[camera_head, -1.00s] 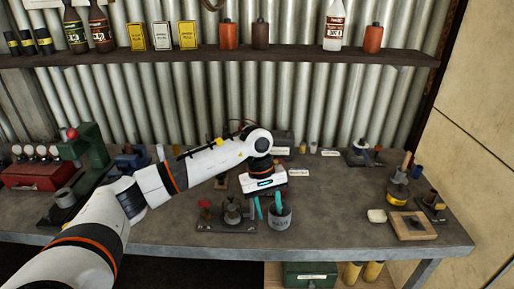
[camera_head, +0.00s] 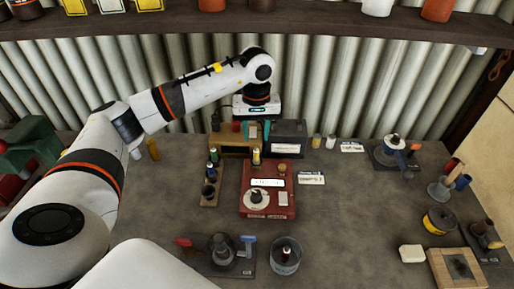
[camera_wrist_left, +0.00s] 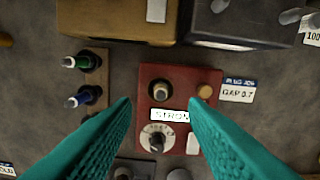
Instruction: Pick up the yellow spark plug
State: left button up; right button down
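A spark plug with a yellow band (camera_head: 256,156) stands upright at the back of a red tester box (camera_head: 285,205). In the left wrist view the plug (camera_wrist_left: 161,92) shows a pale top and dark base on the box (camera_wrist_left: 210,132), near its label. My left gripper (camera_head: 255,133) is above and behind the plug in the head view, its teal fingers apart and empty. In the left wrist view the fingers (camera_wrist_left: 161,104) spread either side of the tester, with the plug showing between their tips. My right gripper is not in view.
A wooden rack (camera_head: 210,197) with green, blue and dark plugs stands left of the tester. A tan box (camera_head: 228,144) and a dark box (camera_head: 288,138) stand behind. A mug (camera_head: 285,258) and a tool stand (camera_head: 222,248) are in front. Bench to the right is partly clear.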

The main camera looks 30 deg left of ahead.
aim_at(256, 149)
pick_arm(q)
jog(key=shift+s+d+f+p, duration=0.15)
jog(key=shift+f+p, duration=0.25)
jog(key=shift+f, duration=0.4)
notch_tip(256, 149, down, 5)
jog(key=p, duration=0.2)
jog(key=shift+r+p, duration=0.2)
jog(key=shift+p, duration=0.15)
jog(key=shift+f, duration=0.4)
grip_shut()
jog(key=shift+r, duration=0.1)
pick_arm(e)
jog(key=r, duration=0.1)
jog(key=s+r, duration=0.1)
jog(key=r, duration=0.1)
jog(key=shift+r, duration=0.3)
